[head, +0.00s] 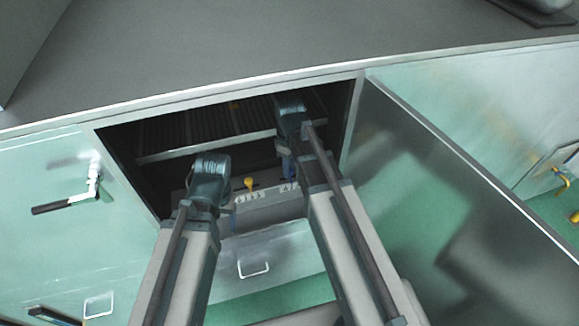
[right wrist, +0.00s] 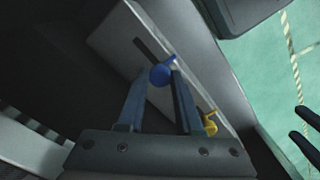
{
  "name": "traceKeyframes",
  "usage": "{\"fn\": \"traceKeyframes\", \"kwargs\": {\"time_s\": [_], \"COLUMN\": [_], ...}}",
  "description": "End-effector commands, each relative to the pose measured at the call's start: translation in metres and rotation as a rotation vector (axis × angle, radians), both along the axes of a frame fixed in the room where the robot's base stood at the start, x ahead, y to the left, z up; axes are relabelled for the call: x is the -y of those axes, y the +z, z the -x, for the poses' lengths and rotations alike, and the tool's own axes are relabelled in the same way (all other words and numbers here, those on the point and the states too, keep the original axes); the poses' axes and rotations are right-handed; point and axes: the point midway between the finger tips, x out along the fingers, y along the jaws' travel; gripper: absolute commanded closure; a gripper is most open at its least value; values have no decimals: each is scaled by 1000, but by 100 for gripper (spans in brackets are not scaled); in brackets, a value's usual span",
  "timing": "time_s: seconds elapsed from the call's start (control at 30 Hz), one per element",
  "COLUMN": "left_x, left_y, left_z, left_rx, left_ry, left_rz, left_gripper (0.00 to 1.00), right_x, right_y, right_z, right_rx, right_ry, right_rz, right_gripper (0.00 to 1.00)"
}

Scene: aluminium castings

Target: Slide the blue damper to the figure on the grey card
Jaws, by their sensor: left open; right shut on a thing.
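The blue damper's knob (right wrist: 161,75) shows in the right wrist view, between the fingertips of my right gripper (right wrist: 159,84), which is shut on it. The knob stands at a dark slot (right wrist: 150,48) in a pale panel. In the head view my right gripper (head: 288,170) reaches down to this panel (head: 268,209) inside the open cabinet and hides most of the blue knob. My left gripper (head: 232,217) is open and empty, to the left, in front of the panel. Small marks line the panel's slots, too small to read. I cannot make out a grey card.
A yellow knob (head: 249,184) stands on the same panel, left of my right gripper; it also shows in the right wrist view (right wrist: 210,122). A ribbed rack (head: 205,147) lies behind. The open cabinet door (head: 445,170) bounds the right side.

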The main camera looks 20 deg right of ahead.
Motion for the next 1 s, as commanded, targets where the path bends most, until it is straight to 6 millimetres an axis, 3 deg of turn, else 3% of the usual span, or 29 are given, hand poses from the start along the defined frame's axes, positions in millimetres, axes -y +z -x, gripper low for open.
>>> {"fn": "traceKeyframes", "kwargs": {"time_s": [0.3,0.53,0.57,0.7,1.0], "left_x": [0,0,0,0,0], "left_y": [0,0,0,0,0], "left_z": [0,0,0,0,0], "left_rx": [0,0,0,0,0], "left_ry": [0,0,0,0,0], "left_rz": [0,0,0,0,0], "left_gripper": [36,36,36,36,36], "right_x": [-25,-26,-26,-25,-24], "right_y": [0,0,0,0,0], "right_z": [1,1,1,1,1], "right_rx": [-1,-1,-1,-1,0], "right_ry": [3,2,2,1,0], "right_rz": [-1,-5,-5,-4,-1], "right_gripper": [100,100,60,36,36]}}
